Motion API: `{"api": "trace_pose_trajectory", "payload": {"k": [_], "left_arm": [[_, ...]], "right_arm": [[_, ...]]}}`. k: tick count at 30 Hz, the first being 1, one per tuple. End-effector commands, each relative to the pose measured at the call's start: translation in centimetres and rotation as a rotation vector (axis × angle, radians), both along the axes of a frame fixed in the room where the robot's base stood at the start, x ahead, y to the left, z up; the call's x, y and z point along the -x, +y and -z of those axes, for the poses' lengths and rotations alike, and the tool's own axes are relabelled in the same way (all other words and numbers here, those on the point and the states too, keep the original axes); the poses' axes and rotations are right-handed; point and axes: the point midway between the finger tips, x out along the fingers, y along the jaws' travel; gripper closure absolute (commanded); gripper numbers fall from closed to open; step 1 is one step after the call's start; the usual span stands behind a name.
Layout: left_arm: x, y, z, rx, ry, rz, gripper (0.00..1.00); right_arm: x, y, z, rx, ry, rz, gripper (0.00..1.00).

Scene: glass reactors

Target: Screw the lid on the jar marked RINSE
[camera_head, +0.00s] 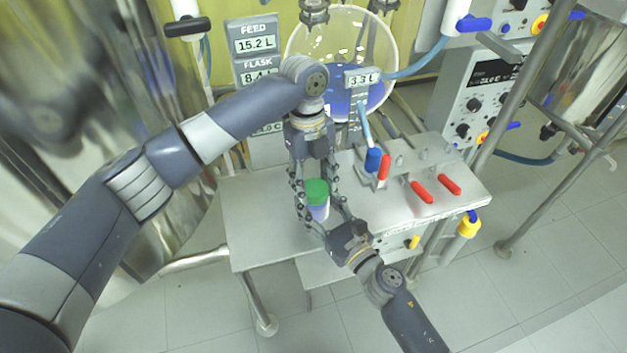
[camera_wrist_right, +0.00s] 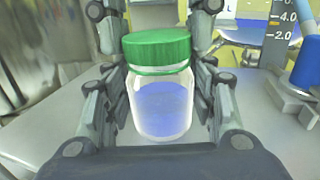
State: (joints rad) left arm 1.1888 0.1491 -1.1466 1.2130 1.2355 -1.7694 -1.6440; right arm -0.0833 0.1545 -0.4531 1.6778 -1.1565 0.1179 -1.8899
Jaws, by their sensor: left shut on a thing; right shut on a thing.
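The jar (camera_head: 318,212) is clear with blue liquid and stands upright on the steel bench; it fills the middle of the right wrist view (camera_wrist_right: 161,108). No marking is readable on its visible side. The green lid (camera_head: 316,188) sits level on the jar's mouth, also clear in the right wrist view (camera_wrist_right: 157,50); how tightly it is threaded cannot be told. My left gripper (camera_head: 316,182) reaches down from above, shut on the lid. My right gripper (camera_head: 321,210) comes in low from the front right, shut on the jar's body.
The steel bench (camera_head: 260,235) is bare left of the jar. Red-handled valves (camera_head: 422,192) and a blue-capped tool (camera_head: 373,160) are to the right. A round glass flask (camera_head: 345,55) with blue liquid stands behind. A control box (camera_head: 485,100) is at the back right.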

Motion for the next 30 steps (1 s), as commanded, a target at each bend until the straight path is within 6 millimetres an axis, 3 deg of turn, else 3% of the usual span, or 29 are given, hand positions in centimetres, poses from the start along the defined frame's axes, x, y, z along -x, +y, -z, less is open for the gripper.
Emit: {"api": "trace_pose_trajectory", "payload": {"k": [21,30], "left_arm": [[-0.1,-0.8,-0.4,-0.008,-0.013,1.233,0.62],[0.1,-1.1,-0.3,-0.002,-0.013,1.453,0.62]], "right_arm": [[0.0,-0.1,0.1,0.002,0.003,0.001,1.00],[0.1,0.1,0.2,0.001,0.004,-0.003,1.00]]}}
